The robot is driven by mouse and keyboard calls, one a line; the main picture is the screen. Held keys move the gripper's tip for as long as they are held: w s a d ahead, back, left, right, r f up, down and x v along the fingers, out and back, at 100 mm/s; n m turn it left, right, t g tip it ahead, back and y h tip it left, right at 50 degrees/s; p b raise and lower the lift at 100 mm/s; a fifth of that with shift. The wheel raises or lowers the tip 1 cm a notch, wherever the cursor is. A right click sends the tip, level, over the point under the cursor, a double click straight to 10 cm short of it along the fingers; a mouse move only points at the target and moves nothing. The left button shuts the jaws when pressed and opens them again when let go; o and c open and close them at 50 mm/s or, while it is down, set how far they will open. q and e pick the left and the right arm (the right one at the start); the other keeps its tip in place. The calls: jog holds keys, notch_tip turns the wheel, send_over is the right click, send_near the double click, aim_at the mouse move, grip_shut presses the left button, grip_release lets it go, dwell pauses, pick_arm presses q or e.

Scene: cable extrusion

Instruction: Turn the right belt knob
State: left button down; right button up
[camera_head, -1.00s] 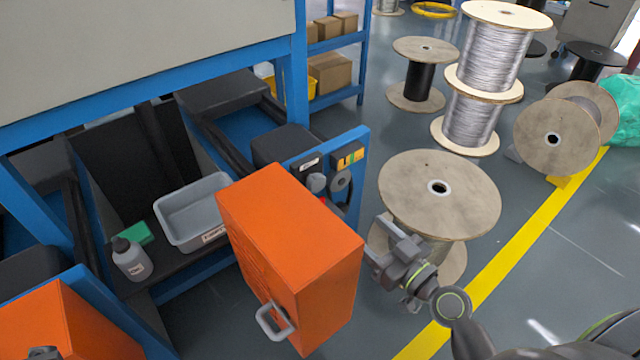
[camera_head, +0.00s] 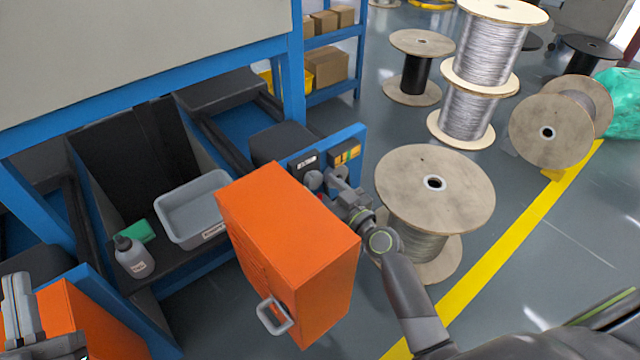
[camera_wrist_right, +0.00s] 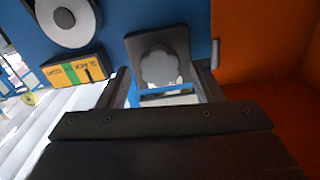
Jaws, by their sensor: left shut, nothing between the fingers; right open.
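A grey lobed knob (camera_wrist_right: 160,67) on a dark square plate shows in the right wrist view, on the blue panel (camera_wrist_right: 188,12). My right gripper (camera_wrist_right: 160,84) is open, its two dark fingers on either side of the knob. I cannot tell if they touch it. In the head view my right gripper (camera_head: 338,183) is at the blue panel behind the orange cabinet and partly hides the knob area. My left gripper (camera_head: 18,290) is at the lower left edge, shut and empty, above an orange box.
The orange cabinet (camera_head: 285,235) stands close beside my right gripper. A yellow-green SLACK/TIGHT label (camera_wrist_right: 75,70) and a round grey disc (camera_wrist_right: 66,18) are next to the knob. A large wooden spool (camera_head: 470,190) stands just right of my right arm. A grey bin (camera_head: 190,222) sits on the left.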

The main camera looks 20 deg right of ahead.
pick_arm(q)
jog(key=shift+f, duration=0.1)
pick_arm(e)
jog(key=shift+w+a, duration=0.2)
jog(key=shift+w, duration=0.4)
jog(key=c, duration=1)
jog(key=m, duration=0.2)
jog(key=shift+m, duration=1.4)
pick_arm(q)
jog(key=shift+s+d+r+m+t, duration=0.2)
jog(key=shift+s+r+t, duration=0.15)
jog(key=shift+r, duration=0.2)
jog(key=shift+s+d+r+m+t, duration=0.1)
jog(key=shift+s+r+m+t, duration=0.1)
jog(key=shift+r+t, duration=0.25)
pick_arm(e)
jog(key=shift+m, duration=0.9)
